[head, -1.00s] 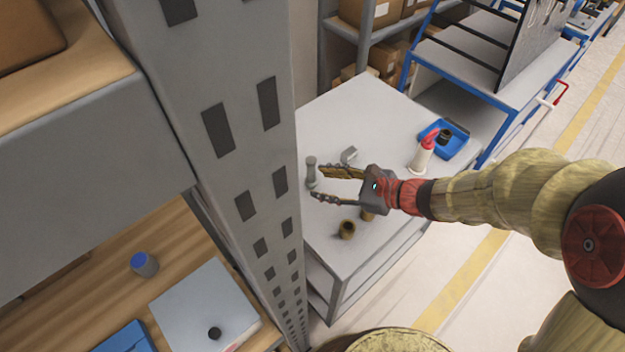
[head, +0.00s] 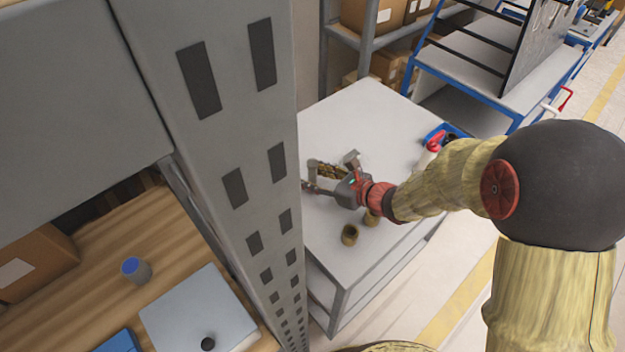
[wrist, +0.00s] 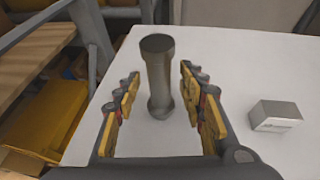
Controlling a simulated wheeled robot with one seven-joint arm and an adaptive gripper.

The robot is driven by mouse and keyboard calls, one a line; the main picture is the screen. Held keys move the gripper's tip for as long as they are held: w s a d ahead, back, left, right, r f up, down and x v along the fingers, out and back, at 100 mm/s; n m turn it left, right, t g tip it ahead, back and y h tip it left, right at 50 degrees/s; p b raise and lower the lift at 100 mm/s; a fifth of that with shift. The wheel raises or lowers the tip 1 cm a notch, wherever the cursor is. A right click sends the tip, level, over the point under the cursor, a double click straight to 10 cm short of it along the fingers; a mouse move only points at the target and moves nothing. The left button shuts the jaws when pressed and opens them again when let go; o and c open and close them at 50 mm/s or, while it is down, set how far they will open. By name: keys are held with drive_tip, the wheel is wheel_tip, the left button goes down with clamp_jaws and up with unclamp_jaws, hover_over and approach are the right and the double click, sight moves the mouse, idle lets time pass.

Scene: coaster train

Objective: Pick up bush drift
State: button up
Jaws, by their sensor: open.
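The bush drift, a grey metal cylinder with a wider top and foot (wrist: 158,78), stands upright on the grey-white table in the wrist view. My gripper (head: 314,176) is open and low over the table, with its yellow-padded fingers on either side of the drift. In the wrist view a gap shows between the drift and each finger. In the head view the fingers and the edge of the grey post largely hide the drift.
A small grey metal block (wrist: 275,116) lies right of the fingers. A bronze bushing (head: 350,235) stands near the table's front, with another partly hidden by my arm. A red-topped bottle (head: 432,150) and blue tray are behind my arm. A grey post (head: 235,150) stands left.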

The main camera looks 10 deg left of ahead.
drive_tip(key=shift+c, duration=1.4)
drive_tip(key=c, duration=0.7)
clamp_jaws()
